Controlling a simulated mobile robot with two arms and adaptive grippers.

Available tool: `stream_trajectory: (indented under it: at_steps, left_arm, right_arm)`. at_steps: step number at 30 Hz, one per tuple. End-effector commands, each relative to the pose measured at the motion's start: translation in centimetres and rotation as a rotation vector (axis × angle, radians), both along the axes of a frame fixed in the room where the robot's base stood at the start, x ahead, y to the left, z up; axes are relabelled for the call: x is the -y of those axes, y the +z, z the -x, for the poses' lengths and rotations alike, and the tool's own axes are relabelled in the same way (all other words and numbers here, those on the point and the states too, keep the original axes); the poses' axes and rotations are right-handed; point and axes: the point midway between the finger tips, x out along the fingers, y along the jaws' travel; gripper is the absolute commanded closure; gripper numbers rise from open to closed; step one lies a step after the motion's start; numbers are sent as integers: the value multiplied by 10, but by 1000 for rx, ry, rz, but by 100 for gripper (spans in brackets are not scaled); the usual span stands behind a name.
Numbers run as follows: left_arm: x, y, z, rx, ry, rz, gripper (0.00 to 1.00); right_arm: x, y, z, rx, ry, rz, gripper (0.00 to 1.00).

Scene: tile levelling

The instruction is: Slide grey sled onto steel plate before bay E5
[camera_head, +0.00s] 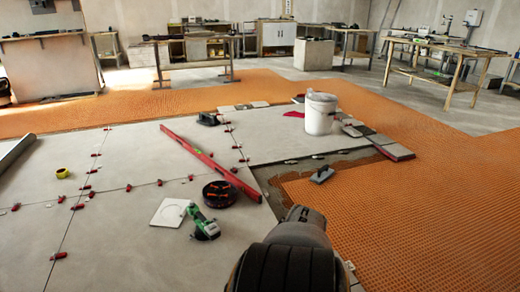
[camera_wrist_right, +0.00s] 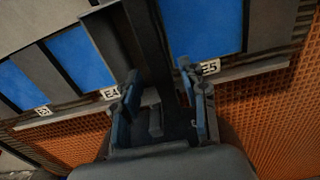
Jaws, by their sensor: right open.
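In the right wrist view my right gripper (camera_wrist_right: 159,76) is open, its two fingers apart in front of a rack of blue-backed bays. The bay E5 label (camera_wrist_right: 210,68) is just right of the right finger. The E4 label (camera_wrist_right: 111,94) is just left of the left finger. A dark grey channel-shaped piece (camera_wrist_right: 149,38) stands beyond and between the fingers; I cannot tell whether it is the grey sled or part of the rack, nor whether the fingers touch it. I cannot make out the steel plate for certain. My left gripper is in neither view.
A pale ledge (camera_wrist_right: 248,74) runs below the labels, above orange matting (camera_wrist_right: 278,118). In the head view, a white bucket (camera_head: 320,114), a red level (camera_head: 208,160), a green grinder (camera_head: 202,222) and a trowel (camera_head: 322,174) lie around the tiled floor. Workbenches stand at the back.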

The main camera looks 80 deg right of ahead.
Motion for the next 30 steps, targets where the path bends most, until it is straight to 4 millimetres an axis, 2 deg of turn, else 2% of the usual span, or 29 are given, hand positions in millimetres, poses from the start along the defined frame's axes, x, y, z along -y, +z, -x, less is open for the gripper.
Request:
stream_trajectory:
  at_steps: [5,12,18,23,30]
  left_arm:
    - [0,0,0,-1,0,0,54]
    - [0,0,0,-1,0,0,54]
    - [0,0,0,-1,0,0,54]
    - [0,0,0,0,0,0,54]
    - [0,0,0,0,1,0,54]
  right_arm:
    - [1,26,1,0,3,1,57]
    - [2,73,1,-1,3,3,57]
    - [1,102,1,-1,2,3,57]
    - [1,112,0,0,1,1,57]
    - [0,114,1,0,0,1,57]
